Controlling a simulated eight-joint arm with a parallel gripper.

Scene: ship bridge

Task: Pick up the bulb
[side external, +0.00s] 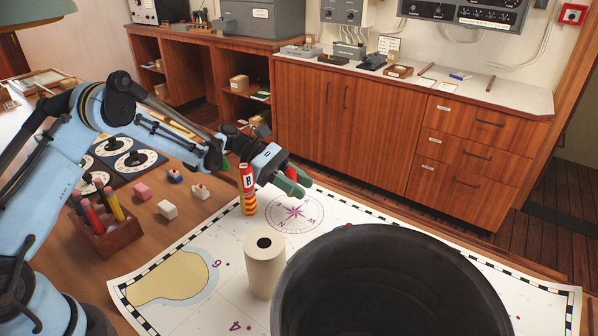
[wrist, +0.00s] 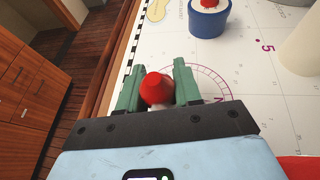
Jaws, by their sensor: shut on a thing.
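My gripper (side external: 291,182) is shut on the red bulb (wrist: 156,88), which sits between its two green fingers in the wrist view. The bulb has a red rounded top and a pale part below it, mostly hidden by the gripper. In the side view only a small red patch of the bulb (side external: 291,173) shows between the fingers. The gripper is over the chart (side external: 215,262), by the printed compass rose. I cannot tell for sure how far the bulb is from the chart.
A red and yellow cylinder (side external: 248,188) stands close beside my gripper. A cream roll (side external: 263,270) and a large black bin (side external: 390,290) stand nearer the side camera. A blue pot (wrist: 208,22) with a red-topped thing is on the chart. A pen block (side external: 107,236) stands at left.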

